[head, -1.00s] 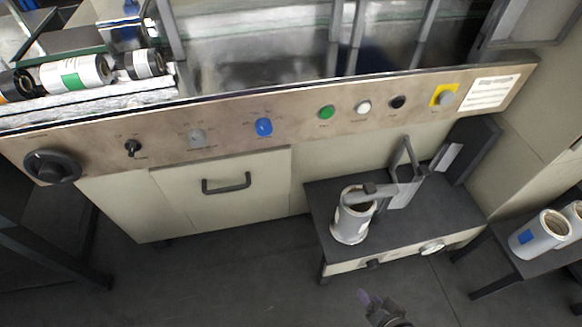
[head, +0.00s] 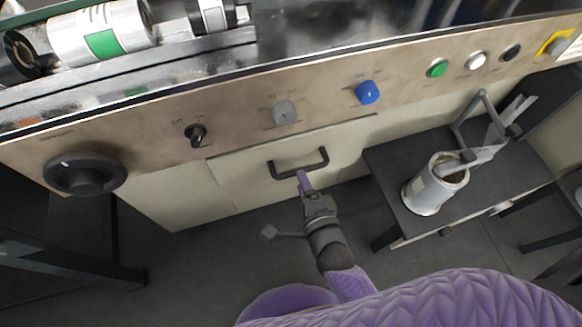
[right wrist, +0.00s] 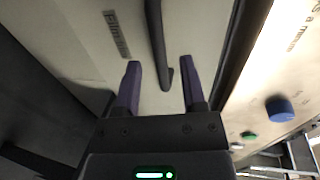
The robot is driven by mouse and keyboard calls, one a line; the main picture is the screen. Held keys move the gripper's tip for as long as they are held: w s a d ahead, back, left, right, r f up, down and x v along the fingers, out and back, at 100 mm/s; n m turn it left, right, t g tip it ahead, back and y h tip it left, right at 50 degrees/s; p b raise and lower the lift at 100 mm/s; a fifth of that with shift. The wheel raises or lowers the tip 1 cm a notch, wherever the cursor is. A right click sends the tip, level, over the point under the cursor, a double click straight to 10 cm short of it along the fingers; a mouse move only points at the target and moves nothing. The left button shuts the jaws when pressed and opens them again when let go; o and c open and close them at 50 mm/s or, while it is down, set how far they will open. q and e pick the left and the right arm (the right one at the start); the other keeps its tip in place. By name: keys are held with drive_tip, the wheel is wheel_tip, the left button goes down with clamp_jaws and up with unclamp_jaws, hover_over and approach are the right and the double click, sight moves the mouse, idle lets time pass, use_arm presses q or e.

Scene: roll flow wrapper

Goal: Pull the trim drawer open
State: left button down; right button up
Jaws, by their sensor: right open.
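The trim drawer (head: 240,188) is a cream panel below the machine's control strip, and it looks shut. Its dark bar handle (head: 322,158) sits near the drawer's upper edge. My right gripper (head: 304,180) is just below the handle in the head view. In the right wrist view, my right gripper (right wrist: 160,85) is open, with its two purple fingers apart. The handle (right wrist: 158,45) reaches down between the fingertips there, with drawer face (right wrist: 125,30) behind it. I cannot tell whether a finger touches it. My left gripper is not in view.
The control strip (head: 235,125) with knobs and buttons juts above the drawer. A dark low table (head: 400,215) with a metal cup (head: 428,190) and lever stands to the right. A dark frame (head: 70,262) stands at left.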

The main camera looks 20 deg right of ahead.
drive_tip(key=b+x, duration=0.1)
drive_tip(key=x, duration=0.3)
drive_tip(key=shift+w+f, duration=0.1)
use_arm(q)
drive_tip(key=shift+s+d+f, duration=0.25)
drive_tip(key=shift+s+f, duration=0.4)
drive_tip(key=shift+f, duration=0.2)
use_arm(e)
drive_tip(key=c, duration=0.7)
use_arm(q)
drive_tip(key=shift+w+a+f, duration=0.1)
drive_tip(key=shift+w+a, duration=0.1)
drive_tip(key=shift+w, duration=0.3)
use_arm(e)
clamp_jaws()
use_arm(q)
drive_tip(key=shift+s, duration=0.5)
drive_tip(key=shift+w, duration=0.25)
